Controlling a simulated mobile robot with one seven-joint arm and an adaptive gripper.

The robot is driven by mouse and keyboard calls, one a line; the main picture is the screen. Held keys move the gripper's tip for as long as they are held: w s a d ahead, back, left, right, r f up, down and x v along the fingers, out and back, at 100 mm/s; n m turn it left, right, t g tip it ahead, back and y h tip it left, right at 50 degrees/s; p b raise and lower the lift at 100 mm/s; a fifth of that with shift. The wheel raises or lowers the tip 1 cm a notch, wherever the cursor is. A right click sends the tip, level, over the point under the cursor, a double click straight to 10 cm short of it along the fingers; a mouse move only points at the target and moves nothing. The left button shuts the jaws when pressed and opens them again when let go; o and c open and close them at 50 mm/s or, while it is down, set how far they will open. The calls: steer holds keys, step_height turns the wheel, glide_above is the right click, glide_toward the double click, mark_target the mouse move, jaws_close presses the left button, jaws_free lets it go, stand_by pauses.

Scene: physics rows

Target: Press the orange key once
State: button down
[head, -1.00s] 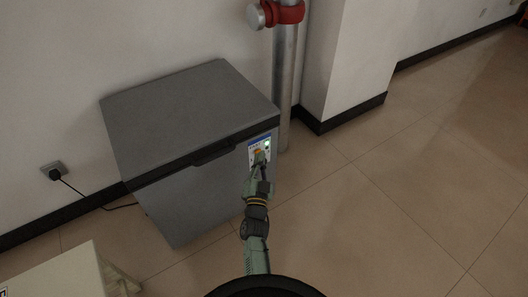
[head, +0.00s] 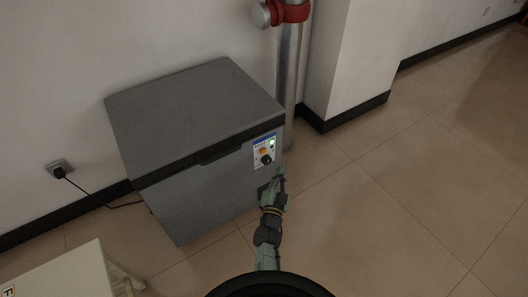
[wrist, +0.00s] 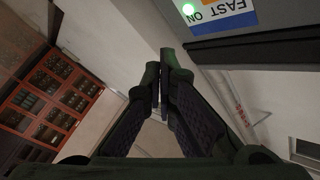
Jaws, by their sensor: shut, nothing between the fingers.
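The orange key (head: 264,150) is on the small control panel (head: 258,163) at the right end of the grey chest freezer's front. A black knob (head: 266,160) sits just below it, and a green light (head: 271,143) glows above and to the right. My gripper (head: 281,171) is shut and empty, below and to the right of the panel, apart from the key. In the wrist view the shut fingertips (wrist: 167,54) point past the panel's edge. There the lit green light (wrist: 188,8) shows beside an upside-down "FAST ON" label (wrist: 215,13).
The grey freezer (head: 190,110) stands against the wall with its lid closed. A metal pipe (head: 288,85) with a red clamp rises behind its right corner. A pale box (head: 65,275) is at the lower left. The tiled floor (head: 400,190) to the right is clear.

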steer(key=shift+w+a, duration=0.7)
steer(key=shift+w, duration=0.3)
steer(key=shift+w+a, duration=0.75)
steer(key=shift+w, duration=0.2)
steer(key=shift+w+a, duration=0.7)
steer(key=shift+w, duration=0.3)
steer(key=shift+w+a, duration=0.1)
steer(key=shift+w+a, duration=0.15)
steer(key=shift+w, duration=0.1)
steer(key=shift+w+a, duration=0.25)
steer(key=shift+w, duration=0.05)
steer(key=shift+s, duration=0.1)
steer(key=shift+s+d, duration=0.5)
steer(key=shift+s, duration=0.05)
steer(key=shift+s, duration=0.1)
steer(key=s+d, duration=0.1)
steer(key=s, duration=0.1)
steer(key=s+d, duration=0.2)
stand_by(0.4)
